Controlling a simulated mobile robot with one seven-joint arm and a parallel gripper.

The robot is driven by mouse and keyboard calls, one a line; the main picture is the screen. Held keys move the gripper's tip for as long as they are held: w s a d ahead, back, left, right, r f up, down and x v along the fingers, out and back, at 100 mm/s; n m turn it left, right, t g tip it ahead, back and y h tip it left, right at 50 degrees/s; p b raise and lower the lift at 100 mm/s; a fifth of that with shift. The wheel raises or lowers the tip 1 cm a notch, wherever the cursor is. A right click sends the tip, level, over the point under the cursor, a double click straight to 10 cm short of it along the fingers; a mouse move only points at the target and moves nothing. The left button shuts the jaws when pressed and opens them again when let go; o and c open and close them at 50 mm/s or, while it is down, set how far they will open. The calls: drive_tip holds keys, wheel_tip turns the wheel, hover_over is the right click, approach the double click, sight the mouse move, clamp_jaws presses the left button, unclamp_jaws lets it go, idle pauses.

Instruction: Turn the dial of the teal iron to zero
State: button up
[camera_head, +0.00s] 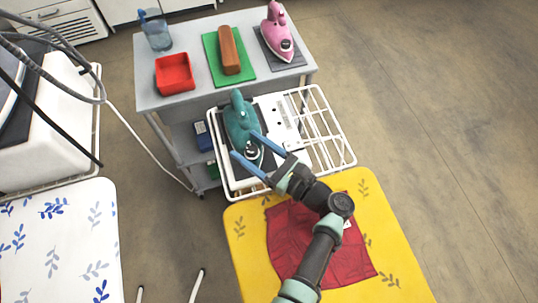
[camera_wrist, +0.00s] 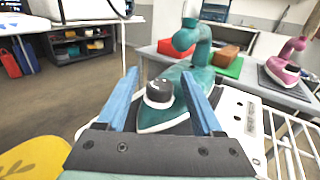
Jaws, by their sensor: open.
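The teal iron (camera_head: 239,121) lies on the iron rest of the yellow ironing board. It fills the middle of the wrist view (camera_wrist: 178,85), with its handle rising at the back. Its dark dial (camera_wrist: 160,91) sits on a light ring near the front tip; in the head view the dial (camera_head: 251,149) is small and its marks cannot be read. My gripper (camera_head: 245,146) is open, with one blue finger on each side of the dial. In the wrist view the fingers (camera_wrist: 163,88) are apart from the dial, with nothing held between them. The dial's pointer cannot be made out.
A grey table (camera_head: 203,87) behind holds a pink iron (camera_head: 276,35), a brown block (camera_head: 229,51) on a green mat, a red tray (camera_head: 174,73) and a blue jug (camera_head: 156,32). A white wire rack (camera_head: 322,143) surrounds the teal iron. Red cloth (camera_head: 300,245) lies on the yellow board (camera_head: 240,235).

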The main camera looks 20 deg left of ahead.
drive_tip(key=b+v, duration=0.1)
drive_tip(key=v, duration=1.2)
drive_tip(key=shift+w, duration=0.1)
